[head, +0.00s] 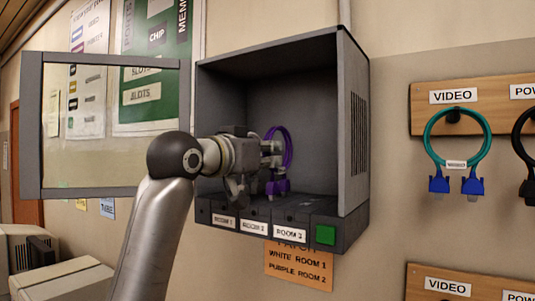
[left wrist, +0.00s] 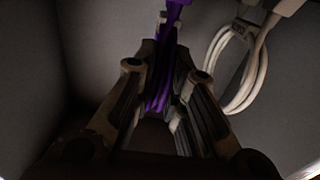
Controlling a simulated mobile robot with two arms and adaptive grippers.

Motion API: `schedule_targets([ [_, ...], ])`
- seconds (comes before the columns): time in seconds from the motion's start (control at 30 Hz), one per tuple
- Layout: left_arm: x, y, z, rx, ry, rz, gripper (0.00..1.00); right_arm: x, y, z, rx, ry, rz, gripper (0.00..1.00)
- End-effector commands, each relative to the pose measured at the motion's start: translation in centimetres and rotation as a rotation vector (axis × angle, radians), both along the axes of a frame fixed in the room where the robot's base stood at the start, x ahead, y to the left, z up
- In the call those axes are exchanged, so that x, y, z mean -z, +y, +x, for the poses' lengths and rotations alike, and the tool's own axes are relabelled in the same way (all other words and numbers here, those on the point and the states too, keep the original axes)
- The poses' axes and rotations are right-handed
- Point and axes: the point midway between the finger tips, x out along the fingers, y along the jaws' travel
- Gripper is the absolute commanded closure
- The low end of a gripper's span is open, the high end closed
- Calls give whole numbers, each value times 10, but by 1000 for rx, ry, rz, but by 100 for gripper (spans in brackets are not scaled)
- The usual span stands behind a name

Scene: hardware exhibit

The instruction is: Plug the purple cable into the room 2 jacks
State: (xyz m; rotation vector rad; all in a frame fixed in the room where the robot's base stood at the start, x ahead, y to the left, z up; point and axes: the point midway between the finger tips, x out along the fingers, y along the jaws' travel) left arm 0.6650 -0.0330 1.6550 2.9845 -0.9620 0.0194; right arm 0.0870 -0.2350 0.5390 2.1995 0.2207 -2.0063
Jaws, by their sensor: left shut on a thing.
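The purple cable (head: 287,136) is a loop with purple plugs (head: 277,187) hanging at its lower end, inside the grey cabinet. My left gripper (head: 270,153) reaches into the cabinet from the left and is shut on the purple cable. In the left wrist view the purple strands (left wrist: 160,92) run between its fingers, with a purple plug (left wrist: 175,5) at the top edge. The room 2 label (head: 254,227) is on the front of the cabinet's bottom ledge. The plugs show close above the ledge; I cannot tell whether they touch it. The jacks are not clear. My right gripper is out of view.
The grey cabinet (head: 357,120) has a glass door (head: 32,125) swung open to the left. A white cable (left wrist: 262,65) hangs close by in the left wrist view. A green button (head: 325,235) sits at the ledge's right end. A teal video cable (head: 433,132) hangs on a wooden board.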

Motion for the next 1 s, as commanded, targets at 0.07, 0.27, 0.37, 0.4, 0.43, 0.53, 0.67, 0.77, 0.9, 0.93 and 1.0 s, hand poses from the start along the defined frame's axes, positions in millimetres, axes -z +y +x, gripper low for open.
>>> schedule_targets([
  [0.07,1,0,0,0,-1,-1,100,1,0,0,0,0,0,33],
  [0.27,2,0,0,0,-1,-1,100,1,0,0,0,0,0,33],
  [0.37,2,0,0,0,-1,-1,100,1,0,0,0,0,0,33],
  [0.4,2,0,0,0,-1,-1,100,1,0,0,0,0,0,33],
  [0.43,2,0,0,0,-1,-1,100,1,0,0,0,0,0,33],
  [0.53,2,0,0,0,-1,-1,100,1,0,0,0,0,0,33],
  [0.67,2,0,0,0,-1,-1,100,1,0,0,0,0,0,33],
  [0.77,4,0,0,0,-1,-1,100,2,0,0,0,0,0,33],
  [0.9,6,0,0,0,-1,-1,100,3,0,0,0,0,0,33],
  [0.93,6,0,0,0,-1,-1,100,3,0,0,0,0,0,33],
  [1.0,7,0,0,0,-1,-1,100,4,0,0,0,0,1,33],
])
